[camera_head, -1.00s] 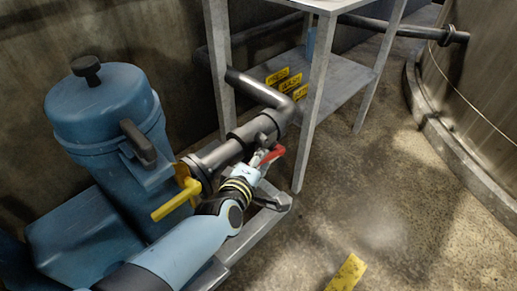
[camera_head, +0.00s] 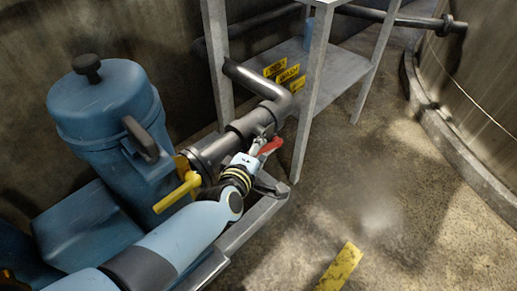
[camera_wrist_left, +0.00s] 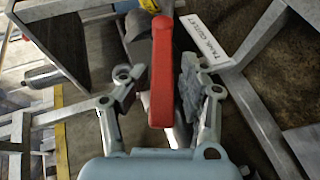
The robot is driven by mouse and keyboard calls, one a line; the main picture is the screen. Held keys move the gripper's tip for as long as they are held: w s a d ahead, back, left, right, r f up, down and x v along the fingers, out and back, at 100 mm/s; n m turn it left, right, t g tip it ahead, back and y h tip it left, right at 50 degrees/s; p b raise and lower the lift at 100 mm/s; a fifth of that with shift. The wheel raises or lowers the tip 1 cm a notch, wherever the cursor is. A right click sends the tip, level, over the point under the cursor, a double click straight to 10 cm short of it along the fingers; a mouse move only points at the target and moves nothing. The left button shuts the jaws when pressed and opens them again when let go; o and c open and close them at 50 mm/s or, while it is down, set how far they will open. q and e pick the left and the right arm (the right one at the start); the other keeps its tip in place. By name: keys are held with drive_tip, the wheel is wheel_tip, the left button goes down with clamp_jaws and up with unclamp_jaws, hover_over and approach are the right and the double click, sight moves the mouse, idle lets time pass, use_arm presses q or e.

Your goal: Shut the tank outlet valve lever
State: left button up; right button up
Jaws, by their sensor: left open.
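The red valve lever (camera_head: 269,146) is on the dark pipe (camera_head: 243,127) beside the blue tank unit. In the left wrist view the red lever (camera_wrist_left: 161,72) stands upright in the picture between the two fingers of my left gripper (camera_wrist_left: 160,88). The fingers are apart, with a gap showing on the lever's left side; the right pad is close to it, and I cannot tell if it touches. In the head view my left gripper (camera_head: 261,150) is at the lever, partly hiding it. A white label reading "TANK OUTLET" (camera_wrist_left: 212,38) lies right of the lever. My right gripper is not in view.
A yellow handle (camera_head: 177,193) sticks out from the pipe near the blue tank (camera_head: 107,115). A grey metal table (camera_head: 335,75) with yellow signs (camera_head: 287,74) stands behind the pipe. A grey rail (camera_head: 252,218) runs below my arm. The floor to the right is open.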

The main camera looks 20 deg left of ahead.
use_arm(q)
drive_tip(key=v, duration=0.8)
